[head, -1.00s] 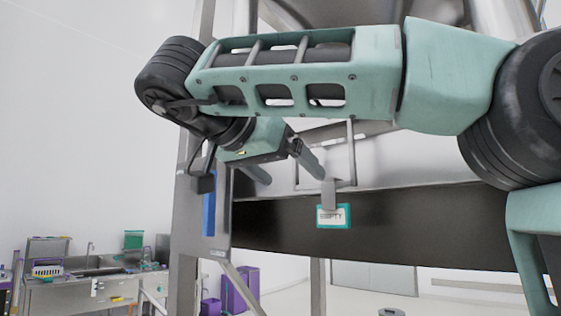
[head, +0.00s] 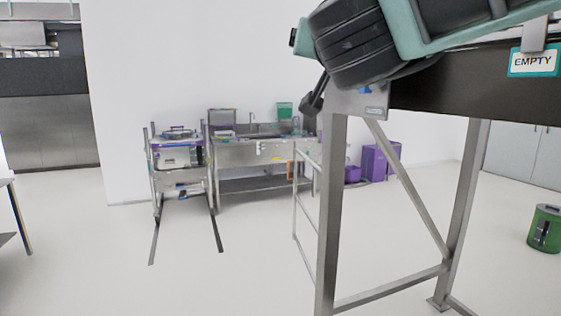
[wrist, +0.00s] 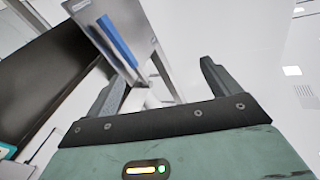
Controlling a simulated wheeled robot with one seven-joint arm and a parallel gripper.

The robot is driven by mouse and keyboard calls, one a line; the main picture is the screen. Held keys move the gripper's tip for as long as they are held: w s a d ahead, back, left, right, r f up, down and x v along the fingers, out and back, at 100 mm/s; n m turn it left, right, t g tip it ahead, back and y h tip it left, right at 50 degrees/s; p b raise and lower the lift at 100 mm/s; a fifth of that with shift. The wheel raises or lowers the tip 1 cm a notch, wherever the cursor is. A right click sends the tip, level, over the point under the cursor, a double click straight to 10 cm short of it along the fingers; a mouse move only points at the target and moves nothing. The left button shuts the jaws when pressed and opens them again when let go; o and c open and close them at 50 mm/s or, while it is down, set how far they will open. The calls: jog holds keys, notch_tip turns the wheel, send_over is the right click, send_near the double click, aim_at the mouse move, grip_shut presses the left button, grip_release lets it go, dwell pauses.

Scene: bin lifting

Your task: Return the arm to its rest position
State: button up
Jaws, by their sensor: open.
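My gripper (wrist: 163,72) shows in the wrist view with its two grey fingers spread apart and nothing between them. Beyond the left finger are a dark panel and a steel plate with a blue strip (wrist: 118,42). I cannot tell how far the fingers are from them. In the head view my teal and black arm crosses the top right corner, in front of the steel frame.
A steel frame (head: 329,215) with a dark beam stands at the right, carrying an EMPTY sign (head: 534,62). A steel sink bench (head: 262,150), a cart (head: 180,165) and purple bins (head: 376,163) stand behind. A green bin (head: 545,229) is at far right.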

jog(key=s+a+f+n+g+y+b, duration=0.1)
jog(key=s+a+f+n+g+y, duration=0.25)
jog(key=f, duration=0.55)
jog(key=s+a+f+n+g+y, duration=0.2)
jog(key=s+f+n+g, duration=0.15)
jog(key=f, duration=0.45)
jog(key=s+a+f+n+g+y+b, duration=0.1)
jog(key=s+a+f+n+g+y, duration=0.25)
jog(key=f, duration=0.55)
jog(key=s+d+f+g+h, duration=0.7)
jog(key=s+d+f+g, duration=0.1)
jog(key=s+d+f, duration=0.7)
jog(key=s+f, duration=0.2)
jog(key=s, duration=0.1)
jog(key=shift+s+g+b, duration=0.25)
jog(key=shift+g+b, duration=0.05)
jog(key=shift+g, duration=0.05)
jog(key=shift+c, duration=0.3)
